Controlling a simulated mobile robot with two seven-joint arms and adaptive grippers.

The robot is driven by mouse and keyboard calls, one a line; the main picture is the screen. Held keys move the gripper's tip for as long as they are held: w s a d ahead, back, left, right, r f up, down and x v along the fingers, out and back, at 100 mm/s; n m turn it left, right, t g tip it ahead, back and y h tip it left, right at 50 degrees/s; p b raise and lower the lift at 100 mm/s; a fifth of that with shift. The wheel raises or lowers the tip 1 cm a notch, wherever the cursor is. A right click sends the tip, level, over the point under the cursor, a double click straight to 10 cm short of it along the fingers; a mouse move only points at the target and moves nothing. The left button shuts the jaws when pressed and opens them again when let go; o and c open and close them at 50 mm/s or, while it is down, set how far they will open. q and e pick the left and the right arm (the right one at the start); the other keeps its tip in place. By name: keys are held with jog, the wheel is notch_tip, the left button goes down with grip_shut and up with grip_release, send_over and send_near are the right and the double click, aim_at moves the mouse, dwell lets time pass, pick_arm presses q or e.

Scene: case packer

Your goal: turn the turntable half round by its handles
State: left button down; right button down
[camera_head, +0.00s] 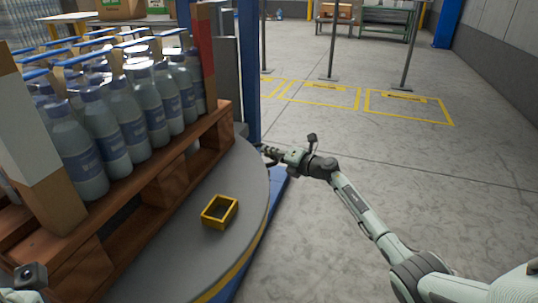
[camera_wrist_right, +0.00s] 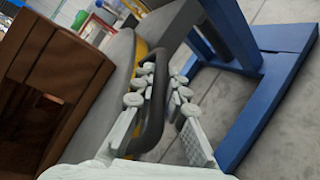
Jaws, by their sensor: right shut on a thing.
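The turntable (camera_head: 182,255) is a grey round plate with a yellow edge, at the left and middle of the head view. A loaded wooden pallet (camera_head: 165,190) stands on it. A small yellow open-topped frame (camera_head: 219,212) is on its bare front part. My right gripper (camera_head: 268,152) is at the turntable's far right rim. In the right wrist view, its fingers (camera_wrist_right: 158,92) are on both sides of a black handle (camera_wrist_right: 152,125) at the turntable's edge, shut on it. Only a piece of my left arm shows at the bottom left corner; its fingers are out of view.
Several blue-labelled bottles (camera_head: 110,135) stand on the pallet between corner posts (camera_head: 36,150). A blue upright (camera_head: 248,75) stands close behind my right gripper. The concrete floor (camera_head: 400,150) to the right is clear, with yellow floor markings (camera_head: 320,95) further back.

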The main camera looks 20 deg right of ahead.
jog(key=c, duration=1.6)
grip_release()
jog(key=shift+a+f, duration=0.15)
jog(key=shift+o, duration=0.3)
jog(key=v, duration=1.2)
jog(key=shift+s, duration=0.15)
